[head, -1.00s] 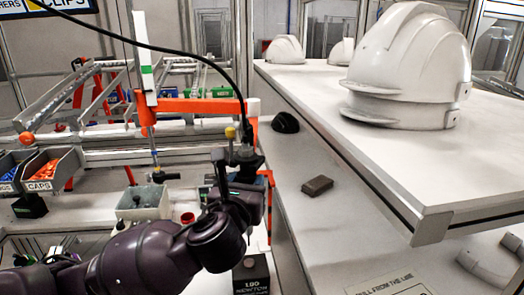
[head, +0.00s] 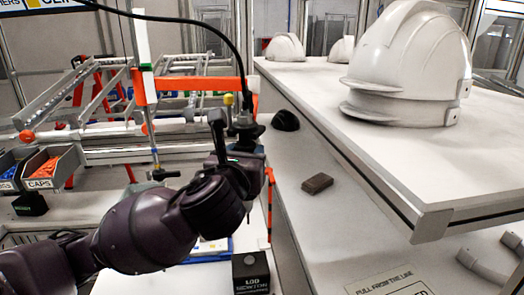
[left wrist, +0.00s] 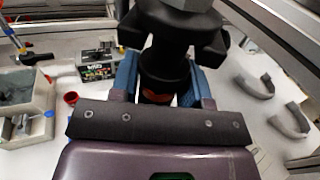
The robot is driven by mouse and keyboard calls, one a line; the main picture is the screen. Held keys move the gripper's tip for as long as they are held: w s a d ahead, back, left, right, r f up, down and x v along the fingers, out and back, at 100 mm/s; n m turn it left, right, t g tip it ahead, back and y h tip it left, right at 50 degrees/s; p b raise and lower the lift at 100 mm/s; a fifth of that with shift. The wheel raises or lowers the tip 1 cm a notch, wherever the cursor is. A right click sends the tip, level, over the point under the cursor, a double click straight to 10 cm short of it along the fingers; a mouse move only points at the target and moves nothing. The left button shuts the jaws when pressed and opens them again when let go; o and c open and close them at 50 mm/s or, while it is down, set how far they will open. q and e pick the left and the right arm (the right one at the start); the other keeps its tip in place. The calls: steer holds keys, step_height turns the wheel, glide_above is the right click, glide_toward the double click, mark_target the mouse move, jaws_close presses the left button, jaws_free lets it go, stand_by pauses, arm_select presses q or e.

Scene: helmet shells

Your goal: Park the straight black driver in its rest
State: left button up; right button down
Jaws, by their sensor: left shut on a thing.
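The straight black driver (head: 243,124) hangs upright below a black cable in the head view, left of the white helmet bench. My left gripper (head: 241,146) is shut around its body and holds it in the air. The left wrist view shows the black driver (left wrist: 165,65) between the blue fingers of my left gripper (left wrist: 165,88). The driver's lower end is hidden behind my gripper and wrist. I cannot make out which part is its rest. My right gripper is in neither current view.
White helmets (head: 405,65) stand on the bench at right. A brown block (head: 317,184) lies on the lower surface. A black labelled box (head: 251,273) stands below my arm.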

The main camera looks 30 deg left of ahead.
arm_select(q)
steer(key=w+a, duration=0.3)
steer(key=shift+w+a, duration=0.25)
steer(key=shift+w, duration=0.05)
stand_by(0.5)
steer(key=shift+w+d, duration=0.1)
steer(key=shift+w, duration=0.05)
stand_by(0.3)
steer(key=w+d, duration=0.1)
steer(key=w, duration=0.5)
steer(key=shift+d, duration=0.25)
stand_by(0.4)
steer(key=o, duration=1.8)
